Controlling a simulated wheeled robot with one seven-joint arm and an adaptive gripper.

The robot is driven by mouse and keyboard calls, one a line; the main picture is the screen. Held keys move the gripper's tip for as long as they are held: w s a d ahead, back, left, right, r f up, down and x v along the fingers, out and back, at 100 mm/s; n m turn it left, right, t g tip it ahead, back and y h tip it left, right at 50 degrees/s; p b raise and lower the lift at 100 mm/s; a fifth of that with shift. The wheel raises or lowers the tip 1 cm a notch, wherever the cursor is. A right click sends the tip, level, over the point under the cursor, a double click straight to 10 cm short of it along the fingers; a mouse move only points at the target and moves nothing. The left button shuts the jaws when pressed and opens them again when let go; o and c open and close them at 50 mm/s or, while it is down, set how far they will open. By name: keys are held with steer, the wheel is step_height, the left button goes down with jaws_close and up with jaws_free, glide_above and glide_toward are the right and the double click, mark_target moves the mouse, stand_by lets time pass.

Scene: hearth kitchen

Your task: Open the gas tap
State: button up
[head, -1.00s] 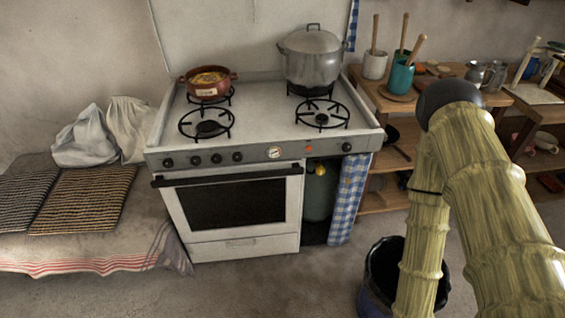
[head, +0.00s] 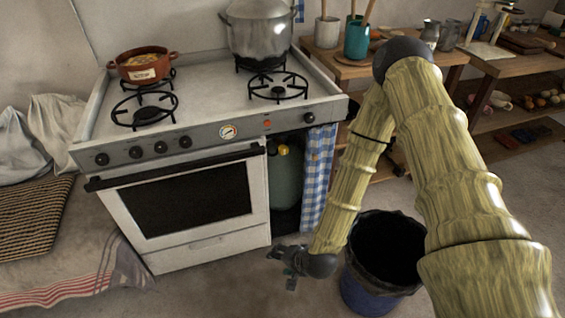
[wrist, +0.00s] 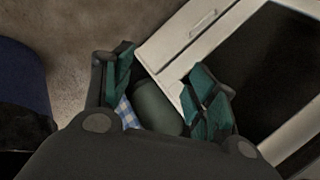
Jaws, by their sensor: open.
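The gas tap is a small yellow fitting (head: 284,149) on top of a dark green gas cylinder (head: 287,184). The cylinder stands in the open compartment to the right of the oven door, partly covered by a blue checked curtain (head: 318,172). My gripper (head: 281,268) is open and empty, low near the floor in front of the compartment and well below the tap. In the wrist view, my gripper's fingers (wrist: 163,85) are spread, with the cylinder (wrist: 156,107) seen beyond them. The tap cannot be made out in the wrist view.
The white stove (head: 190,125) carries a brown pot (head: 145,67) and a large metal pot (head: 260,30). A black-lined blue bin (head: 372,292) stands just right of my gripper. A cloth-covered bench (head: 75,250) is at left. Open floor lies in front of the stove.

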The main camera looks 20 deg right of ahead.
steer(key=w+m+t+b, duration=0.4)
steer(key=w+m+b, duration=0.15)
steer(key=w, duration=0.65)
steer(key=m+t+h+b, duration=0.3)
steer(key=m+t+b, duration=0.4)
steer(key=m+b, duration=0.45)
glide_toward(284, 152)
steer(key=shift+n, duration=0.3)
steer(key=w+b, duration=0.1)
steer(key=w, duration=0.4)
steer(key=w+b, duration=0.1)
steer(key=w, duration=0.5)
steer(key=shift+w+a+f, duration=0.1)
steer(key=shift+w+f, duration=0.05)
steer(key=c, duration=1)
